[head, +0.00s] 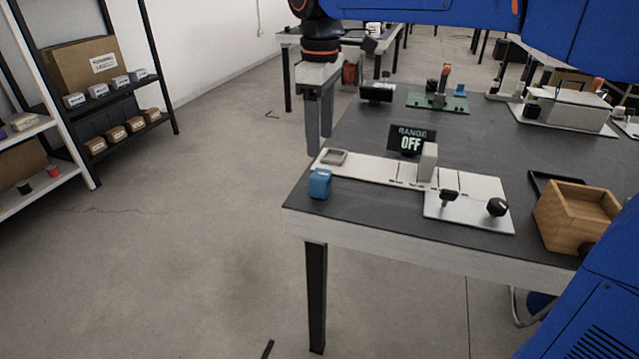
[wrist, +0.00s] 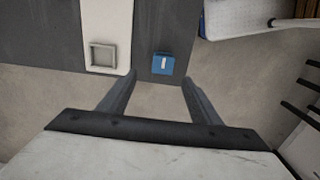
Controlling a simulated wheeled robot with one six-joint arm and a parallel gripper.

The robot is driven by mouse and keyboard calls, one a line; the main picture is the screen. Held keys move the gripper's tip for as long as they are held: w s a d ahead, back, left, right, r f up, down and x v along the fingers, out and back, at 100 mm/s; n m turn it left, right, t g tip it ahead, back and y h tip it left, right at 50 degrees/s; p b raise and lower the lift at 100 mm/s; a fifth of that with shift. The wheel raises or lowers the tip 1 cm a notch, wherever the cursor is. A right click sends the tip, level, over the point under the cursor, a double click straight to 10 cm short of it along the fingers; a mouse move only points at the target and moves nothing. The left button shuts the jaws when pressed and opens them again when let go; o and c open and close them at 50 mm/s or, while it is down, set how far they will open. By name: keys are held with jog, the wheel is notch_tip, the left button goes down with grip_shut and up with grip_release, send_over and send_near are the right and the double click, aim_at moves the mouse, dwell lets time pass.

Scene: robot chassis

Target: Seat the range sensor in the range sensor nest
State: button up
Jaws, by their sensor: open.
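The range sensor looks to be the small blue block (head: 320,183) standing on the dark table near its left front corner. It also shows in the wrist view (wrist: 163,64), with a white mark on top. The nest looks to be the square grey frame (head: 334,157) at the left end of the white plate; it shows empty in the wrist view (wrist: 103,55). The blue block stands beside the plate, apart from the nest. My gripper (wrist: 155,85) is open and empty, its fingers pointing toward the table edge near the block. In the head view it hangs left of the table (head: 319,150).
A display reading "RANGE OFF" (head: 411,140) stands behind the white plate (head: 385,174). An upright grey block (head: 428,162) stands on the plate. A smaller plate with black knobs (head: 470,209) and a wooden box (head: 577,215) are to the right. Floor left of the table is clear.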

aim_at(321, 174)
notch_tip(321, 174, down, 5)
jog(key=shift+d+f, duration=0.1)
jog(key=shift+f, duration=0.05)
jog(key=shift+s+f, duration=0.2)
jog(key=shift+f, duration=1.1)
jog(key=shift+s+f, duration=0.15)
jog(key=shift+f, duration=1.15)
jog(key=c, duration=1.1)
